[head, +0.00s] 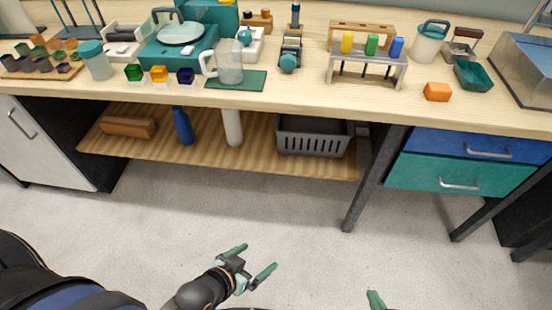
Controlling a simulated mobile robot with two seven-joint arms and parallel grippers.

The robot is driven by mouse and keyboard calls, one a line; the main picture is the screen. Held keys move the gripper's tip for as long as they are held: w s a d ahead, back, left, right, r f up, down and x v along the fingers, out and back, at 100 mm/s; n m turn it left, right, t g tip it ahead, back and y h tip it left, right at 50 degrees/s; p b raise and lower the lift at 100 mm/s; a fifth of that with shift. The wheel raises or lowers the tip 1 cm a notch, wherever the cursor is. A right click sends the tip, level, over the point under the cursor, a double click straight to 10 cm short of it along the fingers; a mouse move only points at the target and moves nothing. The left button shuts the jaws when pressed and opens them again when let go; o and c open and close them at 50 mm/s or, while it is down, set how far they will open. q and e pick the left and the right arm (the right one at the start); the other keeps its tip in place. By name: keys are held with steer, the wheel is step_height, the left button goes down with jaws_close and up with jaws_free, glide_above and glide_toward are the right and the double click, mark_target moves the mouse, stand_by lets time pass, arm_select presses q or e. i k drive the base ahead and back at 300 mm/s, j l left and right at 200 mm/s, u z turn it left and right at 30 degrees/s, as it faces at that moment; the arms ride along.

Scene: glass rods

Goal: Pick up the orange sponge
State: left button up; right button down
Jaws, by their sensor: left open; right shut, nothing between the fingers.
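The orange sponge (437,92) is a small block lying on the wooden bench top, near its front edge at the right. It stands clear of the things around it. My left gripper (259,256) is open and empty, low in the view above the floor and far from the sponge. My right gripper (375,299) shows only as green fingertips at the bottom edge; they are together, with nothing seen between them. The rest of it is out of the picture. It is also well away from the sponge.
A green tray (474,76) stands just right of the sponge, and a rack (368,67) with coloured vials stands to its left. A white lidded jar (429,43) is behind. Drawers (465,173) and a table leg (362,195) are below the bench. The floor in front is clear.

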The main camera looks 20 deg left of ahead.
mark_target(433, 91)
steer(key=l+u, duration=0.1)
steer(key=u, duration=0.3)
steer(key=l+u, duration=0.15)
steer(key=u, duration=0.25)
steer(key=l+u, duration=0.15)
steer(key=u, duration=0.25)
steer(key=k+l+u, duration=0.1)
steer(key=l+u, duration=0.2)
steer(key=l, duration=0.15)
steer(key=k+l+u, duration=0.1)
steer(key=l+u, duration=0.25)
steer(key=k+l, duration=0.15)
steer(key=l, duration=0.15)
steer(key=k+l+u, duration=0.15)
steer(key=l, duration=0.2)
steer(key=k+l, duration=0.1)
steer(key=l, duration=0.2)
steer(key=u, duration=0.05)
